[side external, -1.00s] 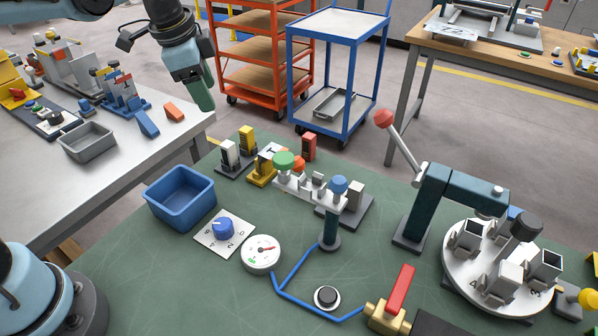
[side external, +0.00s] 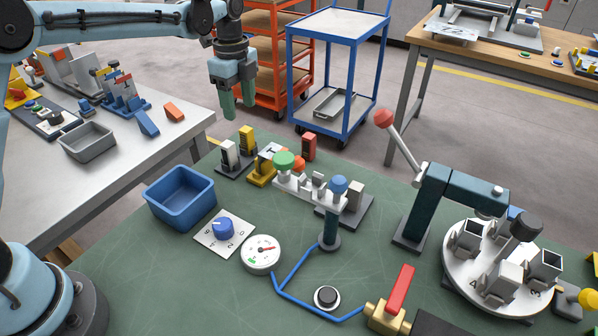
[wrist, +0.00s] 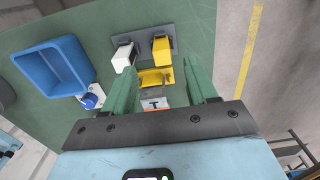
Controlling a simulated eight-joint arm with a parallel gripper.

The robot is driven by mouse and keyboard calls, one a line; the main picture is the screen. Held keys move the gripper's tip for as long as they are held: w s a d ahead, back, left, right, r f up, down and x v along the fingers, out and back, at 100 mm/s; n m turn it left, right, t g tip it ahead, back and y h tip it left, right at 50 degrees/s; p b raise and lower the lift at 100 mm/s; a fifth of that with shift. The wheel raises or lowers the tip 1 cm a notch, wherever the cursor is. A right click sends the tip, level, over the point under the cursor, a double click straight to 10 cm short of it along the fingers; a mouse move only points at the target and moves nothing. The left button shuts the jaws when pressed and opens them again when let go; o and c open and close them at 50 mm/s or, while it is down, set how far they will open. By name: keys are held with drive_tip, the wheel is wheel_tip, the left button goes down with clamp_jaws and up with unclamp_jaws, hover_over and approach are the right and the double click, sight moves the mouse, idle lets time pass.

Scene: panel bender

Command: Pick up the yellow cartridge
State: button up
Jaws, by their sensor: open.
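The yellow cartridge (side external: 247,138) stands upright in a dark holder (side external: 234,167) at the far edge of the green table, beside a white cartridge (side external: 229,152). In the wrist view the yellow cartridge (wrist: 161,47) shows beyond my fingertips, roughly in line with the gap between them. My gripper (side external: 238,112) hangs above the holder with its green fingers pointing down. In the wrist view my gripper (wrist: 162,66) is open and empty. The fingers do not touch the cartridge.
A yellow bracket (side external: 261,175) stands just in front of the holder. A red block (side external: 309,147) and a fixture with a green knob (side external: 284,162) are to the right. A blue bin (side external: 180,198) is at the left. Green table front is partly clear.

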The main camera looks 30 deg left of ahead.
sight(246, 129)
wheel_tip(246, 129, down, 3)
drive_tip(key=shift+r, duration=0.15)
drive_tip(key=shift+w+d+f, duration=0.1)
drive_tip(key=shift+d+f, duration=0.15)
drive_tip(key=shift+f, duration=1.05)
drive_tip(key=shift+d+f, duration=0.2)
drive_tip(key=shift+f, duration=1.1)
drive_tip(key=c, duration=0.9)
drive_tip(key=shift+c, duration=0.2)
